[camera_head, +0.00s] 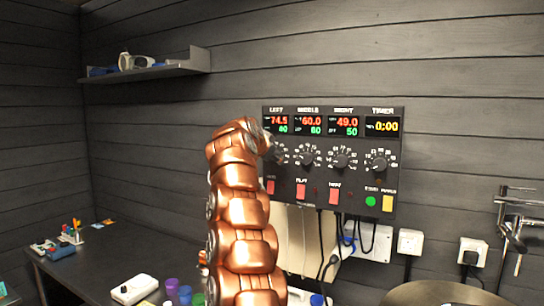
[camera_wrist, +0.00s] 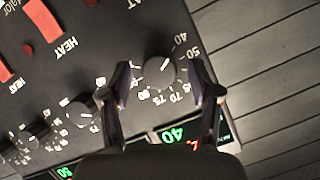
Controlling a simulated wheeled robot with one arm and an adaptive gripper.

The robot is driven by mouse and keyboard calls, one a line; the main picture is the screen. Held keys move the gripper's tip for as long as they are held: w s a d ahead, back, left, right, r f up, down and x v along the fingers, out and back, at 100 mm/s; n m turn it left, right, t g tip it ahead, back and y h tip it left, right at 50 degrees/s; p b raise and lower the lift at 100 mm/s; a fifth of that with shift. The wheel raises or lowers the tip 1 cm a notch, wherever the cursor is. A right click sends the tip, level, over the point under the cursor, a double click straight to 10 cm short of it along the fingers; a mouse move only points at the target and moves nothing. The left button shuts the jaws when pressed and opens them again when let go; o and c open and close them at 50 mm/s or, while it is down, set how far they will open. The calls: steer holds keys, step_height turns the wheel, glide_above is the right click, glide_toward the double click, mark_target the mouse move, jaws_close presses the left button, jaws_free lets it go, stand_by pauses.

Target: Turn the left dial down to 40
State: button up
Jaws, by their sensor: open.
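The left dial (camera_wrist: 160,75) is a dark round knob on the black control panel (camera_head: 333,118). In the wrist view, which is turned nearly upside down, its pale mark points up and right, toward the printed 40. The green number (camera_wrist: 173,135) by it looks like 40. In the head view the left display (camera_head: 277,124) shows red 74.5 above a small green number that is hard to read. My gripper (camera_wrist: 165,85) is open, with one finger on each side of the left dial. I cannot tell whether the fingers touch it. In the head view my arm hides part of this dial.
The middle dial (camera_head: 307,156), right dial (camera_head: 341,158) and timer dial (camera_head: 379,162) sit to the right on the panel. Red switches (camera_head: 300,190) are below. Cables hang under the panel. A bench (camera_head: 85,275) with small items stands at the lower left.

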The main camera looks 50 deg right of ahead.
steer(key=v, duration=1.2)
stand_by(0.3)
stand_by(0.5)
